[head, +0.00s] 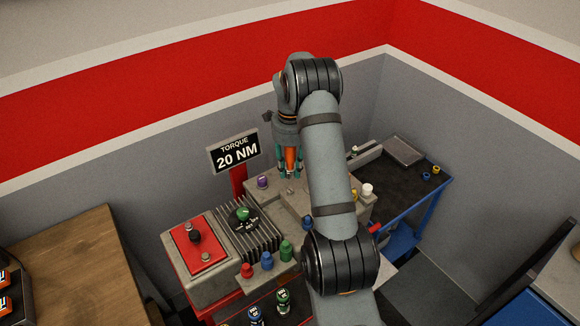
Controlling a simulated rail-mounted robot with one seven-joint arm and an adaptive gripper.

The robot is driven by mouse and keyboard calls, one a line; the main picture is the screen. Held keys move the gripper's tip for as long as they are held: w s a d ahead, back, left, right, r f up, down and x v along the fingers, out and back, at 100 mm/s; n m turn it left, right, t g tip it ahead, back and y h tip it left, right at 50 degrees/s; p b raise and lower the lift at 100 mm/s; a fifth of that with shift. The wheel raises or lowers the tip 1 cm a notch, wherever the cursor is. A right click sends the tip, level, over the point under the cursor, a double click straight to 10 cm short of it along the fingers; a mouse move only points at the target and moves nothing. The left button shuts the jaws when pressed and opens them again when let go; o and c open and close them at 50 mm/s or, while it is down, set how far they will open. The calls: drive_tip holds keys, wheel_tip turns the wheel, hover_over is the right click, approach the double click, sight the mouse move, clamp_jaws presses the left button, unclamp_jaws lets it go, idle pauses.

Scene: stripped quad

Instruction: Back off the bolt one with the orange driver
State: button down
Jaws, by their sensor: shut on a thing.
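My gripper (291,168) points down above the grey workbench unit, left of my raised arm in the head view. It is shut on the orange driver (291,156), which hangs upright between the fingers. The driver's lower tip is over the grey block (265,196); I cannot tell whether it touches anything. Small bolt-like points show on the block below it, too small to identify as bolt one. My arm hides the part of the block to the right.
A torque sign (233,152) reads 20 NM. Red, blue and green knobs (267,261) line the front edge. A finned block with a green knob (243,214) and a red panel (199,246) stand left. A dark blue-framed cart (410,190) is at right.

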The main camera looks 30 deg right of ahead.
sight(290, 191)
drive_tip(key=shift+f+b, duration=0.15)
drive_tip(key=shift+b, duration=0.25)
drive_tip(key=shift+m, duration=0.3)
wheel_tip(290, 191, down, 6)
drive_tip(key=b, duration=0.5)
drive_tip(key=shift+r, duration=0.25)
drive_tip(key=shift+f+m+b, duration=0.15)
drive_tip(key=shift+m+b, duration=0.15)
drive_tip(key=shift+b, duration=0.35)
drive_tip(key=m+b, duration=0.1)
drive_tip(key=m, duration=0.1)
drive_tip(key=shift+m+b, duration=0.3)
drive_tip(key=shift+b, duration=0.05)
drive_tip(key=shift+r+m, duration=0.25)
drive_tip(key=shift+m, duration=0.35)
drive_tip(key=shift+f+b, duration=0.1)
drive_tip(key=shift+b, duration=0.45)
drive_tip(key=shift+f+b, duration=1.2)
drive_tip(key=shift+f, duration=0.05)
drive_tip(key=shift+n, duration=1.2)
drive_tip(key=shift+r+p, duration=0.1)
drive_tip(key=shift+p, duration=0.25)
